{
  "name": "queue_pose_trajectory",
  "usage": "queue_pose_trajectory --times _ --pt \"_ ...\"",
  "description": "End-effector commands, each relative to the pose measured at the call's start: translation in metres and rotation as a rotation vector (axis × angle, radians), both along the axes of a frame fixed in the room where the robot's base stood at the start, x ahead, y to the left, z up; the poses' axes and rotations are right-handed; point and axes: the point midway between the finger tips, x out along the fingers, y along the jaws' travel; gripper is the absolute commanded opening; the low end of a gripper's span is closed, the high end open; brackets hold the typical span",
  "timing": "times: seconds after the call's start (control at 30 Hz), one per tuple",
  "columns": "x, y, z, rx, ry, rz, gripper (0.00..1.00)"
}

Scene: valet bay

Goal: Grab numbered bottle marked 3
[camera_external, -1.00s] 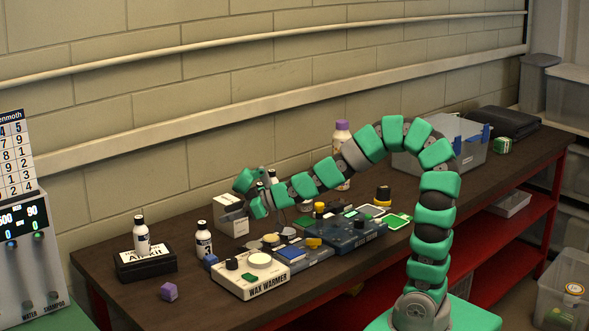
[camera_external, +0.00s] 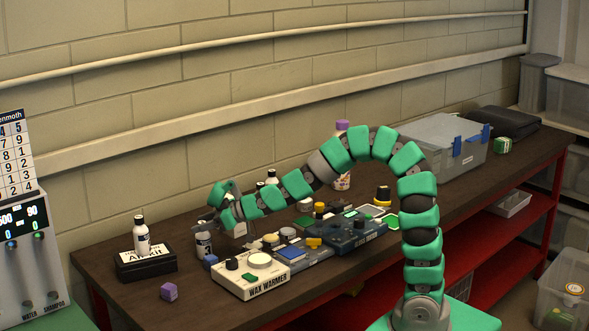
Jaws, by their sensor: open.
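A white numbered bottle (camera_external: 204,244) stands upright on the dark bench, left of the wax warmer. Its label is too small to read surely, and its black cap is hidden behind my gripper. Another white bottle with a black cap (camera_external: 141,237) stands on the black case at the left. More dark-capped bottles (camera_external: 272,177) show partly behind my arm.
The black case (camera_external: 146,264), a purple cube (camera_external: 169,291), a blue cube (camera_external: 210,261) and the wax warmer (camera_external: 250,275) surround the bottle. The bench's left front is mostly clear.

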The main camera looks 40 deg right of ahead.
Motion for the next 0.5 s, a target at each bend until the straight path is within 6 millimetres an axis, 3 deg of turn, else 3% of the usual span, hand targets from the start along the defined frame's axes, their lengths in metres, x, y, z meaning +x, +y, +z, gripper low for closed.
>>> queue_pose_trajectory --times 0.3,0.47,0.5 --pt "0.0042 0.0043 -0.0032 -0.001 0.002 0.001 0.47" --pt "0.0041 0.0043 -0.0032 -0.001 0.002 0.001 0.03" --pt "0.0042 0.0042 -0.0032 -0.001 0.002 0.001 0.0"
